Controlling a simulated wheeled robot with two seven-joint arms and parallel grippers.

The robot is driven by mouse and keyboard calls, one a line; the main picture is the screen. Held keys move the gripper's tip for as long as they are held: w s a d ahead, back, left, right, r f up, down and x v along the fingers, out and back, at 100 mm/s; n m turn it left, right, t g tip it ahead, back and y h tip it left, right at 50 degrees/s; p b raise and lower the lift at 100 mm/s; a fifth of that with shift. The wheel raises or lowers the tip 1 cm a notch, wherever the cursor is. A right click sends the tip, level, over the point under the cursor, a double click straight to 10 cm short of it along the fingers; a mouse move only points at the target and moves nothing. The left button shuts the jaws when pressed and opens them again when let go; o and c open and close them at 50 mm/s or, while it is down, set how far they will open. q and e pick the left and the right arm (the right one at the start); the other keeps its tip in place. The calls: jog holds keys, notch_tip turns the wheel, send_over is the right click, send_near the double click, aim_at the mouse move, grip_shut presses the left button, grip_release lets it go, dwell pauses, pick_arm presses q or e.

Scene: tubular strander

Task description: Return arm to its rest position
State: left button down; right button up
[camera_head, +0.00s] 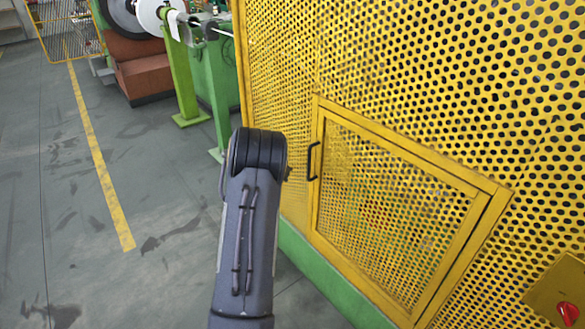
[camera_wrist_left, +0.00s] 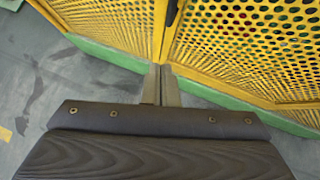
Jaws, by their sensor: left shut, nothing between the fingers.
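One of my arms (camera_head: 250,220) rises from the bottom middle of the head view, its dark rounded joint in front of the yellow guard. Its gripper is hidden from the head camera. In the left wrist view my left gripper (camera_wrist_left: 161,84) is shut and empty, its two flat fingers side by side. The fingers point toward the yellow perforated guard and its green base strip; I cannot tell the exact gap to them. My right gripper is in neither view.
The yellow perforated guard (camera_head: 420,70) fills the right side, with a closed door (camera_head: 390,205) and black handle (camera_head: 313,161). A red knob (camera_head: 568,313) is at bottom right. Green machine stands (camera_head: 185,85) are behind. Grey floor (camera_head: 130,270) at left is clear.

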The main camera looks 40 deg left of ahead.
pick_arm(q)
jog(key=shift+s+r, duration=0.1)
jog(key=s+d+r+n+t+y, duration=0.1)
jog(key=d+r+n+y, duration=0.1)
jog(key=r+n, duration=0.55)
jog(key=s+d+r+n+t+y, duration=0.1)
jog(key=s+r+n+t+y, duration=0.1)
jog(key=r+n, duration=0.55)
jog(key=s+d+r+n+g, duration=0.2)
jog(key=s+d+r+n, duration=0.1)
jog(key=s+d+n, duration=0.45)
jog(key=s+d+f+n+g+h, duration=0.1)
jog(key=s+d+n+h, duration=0.2)
jog(key=s+d, duration=0.4)
jog(key=s+d+f+n+g+h, duration=0.1)
jog(key=s+d+n, duration=0.5)
jog(key=d, duration=0.7)
jog(key=s+d+f+n+g+h, duration=0.2)
jog(key=s+d+f+n+h, duration=0.1)
jog(key=s+d, duration=0.5)
jog(key=shift+d+n+h, duration=0.65)
jog(key=shift+d+h, duration=0.4)
jog(key=shift+h, duration=0.15)
jog(key=shift+f, duration=0.1)
pick_arm(e)
jog(key=shift+o, duration=0.3)
